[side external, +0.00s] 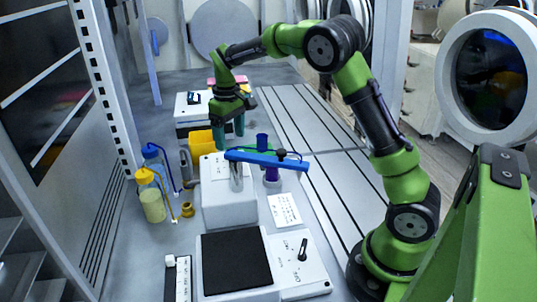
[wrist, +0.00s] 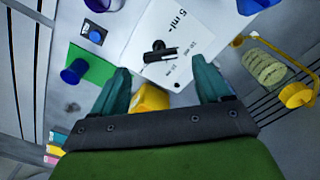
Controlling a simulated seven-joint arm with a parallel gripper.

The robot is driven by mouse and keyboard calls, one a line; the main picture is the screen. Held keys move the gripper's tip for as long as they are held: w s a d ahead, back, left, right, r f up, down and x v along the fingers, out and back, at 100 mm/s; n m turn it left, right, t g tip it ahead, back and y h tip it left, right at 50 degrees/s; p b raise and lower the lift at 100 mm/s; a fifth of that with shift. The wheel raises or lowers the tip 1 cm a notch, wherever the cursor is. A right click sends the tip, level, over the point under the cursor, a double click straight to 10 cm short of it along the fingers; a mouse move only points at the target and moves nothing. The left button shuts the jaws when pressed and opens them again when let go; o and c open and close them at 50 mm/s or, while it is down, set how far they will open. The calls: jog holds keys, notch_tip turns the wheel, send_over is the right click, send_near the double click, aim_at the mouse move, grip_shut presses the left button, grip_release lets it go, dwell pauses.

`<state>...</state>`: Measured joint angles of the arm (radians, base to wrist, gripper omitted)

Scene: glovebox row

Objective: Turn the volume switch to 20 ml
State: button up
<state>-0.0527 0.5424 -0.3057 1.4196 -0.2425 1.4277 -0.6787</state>
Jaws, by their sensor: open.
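The volume switch (wrist: 160,52) is a black elongated knob on a white labelled face in the wrist view. "5 ml" is readable above it. My gripper (wrist: 162,88) is open, with one teal finger on each side, below the knob in the picture. Nothing is between the fingertips. In the side view my gripper (side external: 230,136) hangs with its fingers down behind the white dispenser box (side external: 220,207). I cannot make out the switch there.
A blue bar (side external: 265,159) crosses above the white box. A yellow container (side external: 199,144) stands behind it. Bottles with blue and yellow caps, including a yellow-capped one (side external: 151,200), stand at left. A blue cylinder (wrist: 74,71) stands on a green mat (wrist: 98,68).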

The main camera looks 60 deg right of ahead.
jog(key=shift+f, duration=2.05)
jog(key=shift+c, duration=0.4)
jog(key=c, duration=1)
